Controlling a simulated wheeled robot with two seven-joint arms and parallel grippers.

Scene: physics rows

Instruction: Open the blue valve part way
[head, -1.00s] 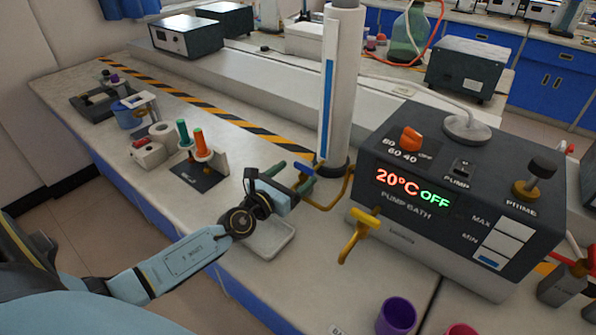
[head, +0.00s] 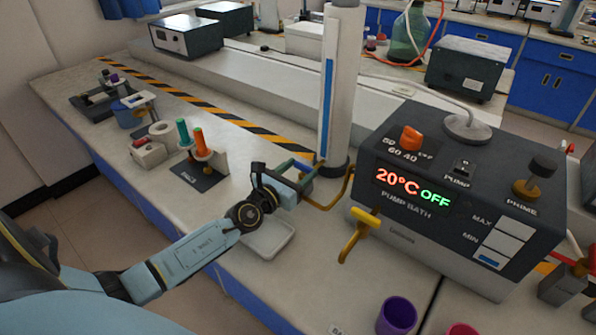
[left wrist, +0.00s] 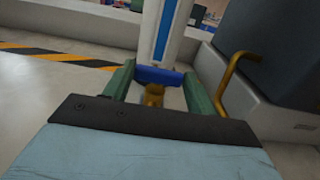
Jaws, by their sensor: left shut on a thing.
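The blue valve (left wrist: 158,75) is a short blue handle on a brass fitting at the foot of the white column. In the left wrist view it lies between the two green fingertips of my left gripper (left wrist: 160,84). In the head view only a small blue bit of the valve (head: 319,162) shows past my left gripper (head: 309,172), which is shut on it. A brass pipe (head: 338,197) bends away to the right of it. My right gripper is not in view.
The white column (head: 341,90) with a blue stripe stands just behind the valve. The dark pump bath (head: 400,222) is to the right, with a yellow tap (head: 357,235) at its front. A pale shallow tray (head: 270,243) lies below my left wrist.

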